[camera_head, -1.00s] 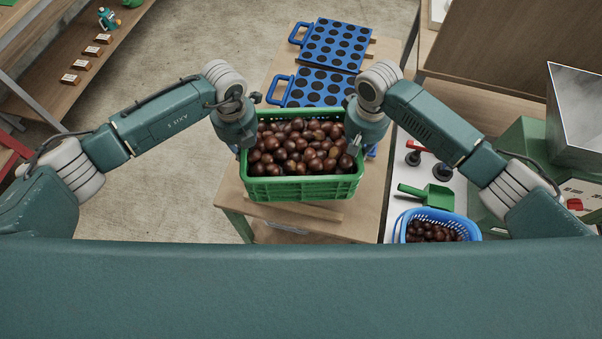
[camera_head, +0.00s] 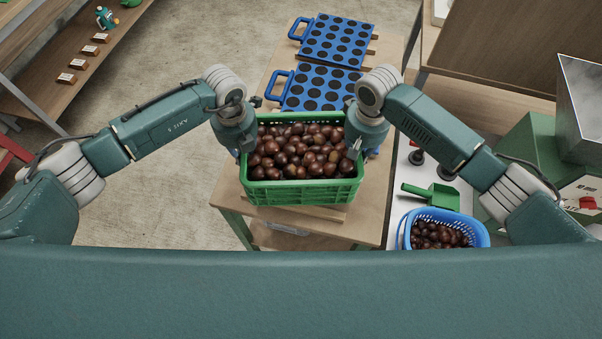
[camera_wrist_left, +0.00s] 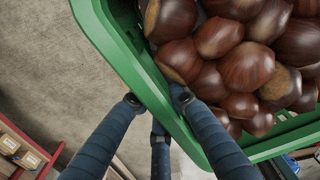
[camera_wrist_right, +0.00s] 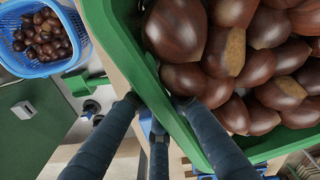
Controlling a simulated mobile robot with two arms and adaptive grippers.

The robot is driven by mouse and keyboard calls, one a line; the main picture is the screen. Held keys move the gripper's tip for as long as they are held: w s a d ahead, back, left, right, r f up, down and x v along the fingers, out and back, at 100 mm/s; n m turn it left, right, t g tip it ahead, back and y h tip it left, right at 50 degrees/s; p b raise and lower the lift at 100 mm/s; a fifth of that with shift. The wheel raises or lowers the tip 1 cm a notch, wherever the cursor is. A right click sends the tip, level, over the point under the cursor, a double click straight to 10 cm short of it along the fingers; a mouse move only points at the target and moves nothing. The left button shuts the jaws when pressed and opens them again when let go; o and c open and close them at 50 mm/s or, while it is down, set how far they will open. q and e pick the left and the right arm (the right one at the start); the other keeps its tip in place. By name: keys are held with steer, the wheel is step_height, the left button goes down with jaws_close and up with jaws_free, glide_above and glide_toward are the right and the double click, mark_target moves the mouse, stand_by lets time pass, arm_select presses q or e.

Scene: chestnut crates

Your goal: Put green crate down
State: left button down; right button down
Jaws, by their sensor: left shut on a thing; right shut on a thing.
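The green crate (camera_head: 302,192), full of brown chestnuts, is in the middle of the head view, over the near part of the wooden table. My left gripper (camera_head: 246,148) is shut on its left rim, and my right gripper (camera_head: 354,150) is shut on its right rim. In the left wrist view, the fingers (camera_wrist_left: 157,103) straddle the crate wall (camera_wrist_left: 130,55). In the right wrist view, the fingers (camera_wrist_right: 158,104) straddle the opposite wall (camera_wrist_right: 118,40). The crate looks about level. Whether its bottom touches the table cannot be told.
The wooden table (camera_head: 232,192) has two blue trays with dark round holes (camera_head: 332,42) (camera_head: 318,88) at its far part. To the right, a white surface holds a green scoop (camera_head: 432,196) and a blue basket (camera_head: 470,222) of chestnuts. A shelf (camera_head: 90,52) stands at far left.

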arm_select(q)
steer(key=c, duration=2.1)
jaws_free()
steer(key=shift+f, duration=0.2)
arm_select(e)
steer(key=c, duration=2.1)
jaws_free()
steer(key=shift+f, duration=0.2)
arm_select(q)
steer(key=o, duration=0.4)
steer(key=shift+s+r, duration=0.1)
steer(key=shift+r, duration=0.05)
arm_select(e)
steer(key=o, duration=0.4)
steer(key=shift+s+r, duration=0.1)
steer(key=shift+s, duration=0.05)
steer(key=shift+s+r, duration=0.1)
steer(key=shift+s, duration=0.05)
arm_select(q)
steer(key=shift+r, duration=0.55)
arm_select(e)
step_height(320, 180, up, 12)
steer(key=shift+f, duration=0.1)
arm_select(q)
steer(key=r, duration=1.1)
steer(key=shift+s, duration=0.2)
